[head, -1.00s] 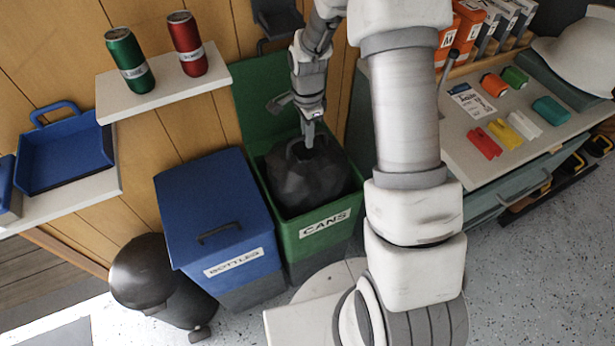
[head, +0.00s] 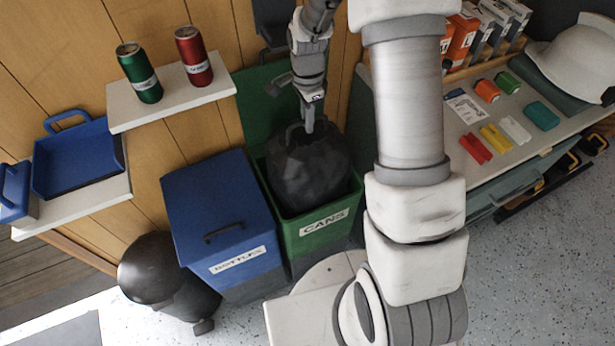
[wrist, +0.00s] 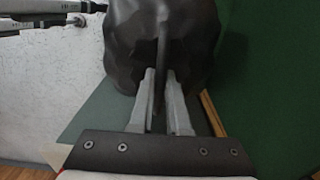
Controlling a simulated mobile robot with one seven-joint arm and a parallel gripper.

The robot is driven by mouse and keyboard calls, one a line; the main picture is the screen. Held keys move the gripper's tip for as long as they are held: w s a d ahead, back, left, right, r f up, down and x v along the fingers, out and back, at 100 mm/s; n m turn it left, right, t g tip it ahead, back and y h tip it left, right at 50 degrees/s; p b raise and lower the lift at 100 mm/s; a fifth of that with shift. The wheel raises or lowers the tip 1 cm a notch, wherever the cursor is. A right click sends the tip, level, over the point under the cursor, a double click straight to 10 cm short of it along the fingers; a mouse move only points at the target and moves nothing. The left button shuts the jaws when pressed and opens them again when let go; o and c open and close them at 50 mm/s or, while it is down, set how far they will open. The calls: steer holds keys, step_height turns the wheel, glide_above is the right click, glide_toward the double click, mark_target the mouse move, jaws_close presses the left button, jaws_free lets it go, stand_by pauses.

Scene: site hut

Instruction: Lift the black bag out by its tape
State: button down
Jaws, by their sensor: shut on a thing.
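The black bag (head: 312,172) stands in the open green bin (head: 296,243) labelled CANS, its upper part above the rim and its lower part hidden by the bin's front. My gripper (head: 308,126) points down at the bag's top and is shut on the bag's tape, a dark loop (head: 292,132). In the wrist view, the gripper's fingers (wrist: 160,100) close on the thin dark tape (wrist: 162,62) in front of the bag (wrist: 195,40).
A blue bin (head: 222,215) labelled BOTTLES, lid closed, stands close on the left. A shelf (head: 170,105) with a green can (head: 139,72) and a red can (head: 193,56) is above. A worktop (head: 530,155) with small coloured items is at right.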

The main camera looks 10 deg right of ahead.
steer(key=shift+r, duration=0.15)
steer(key=shift+r+p, duration=3)
steer(key=shift+r, duration=1.55)
steer(key=shift+f, duration=0.1)
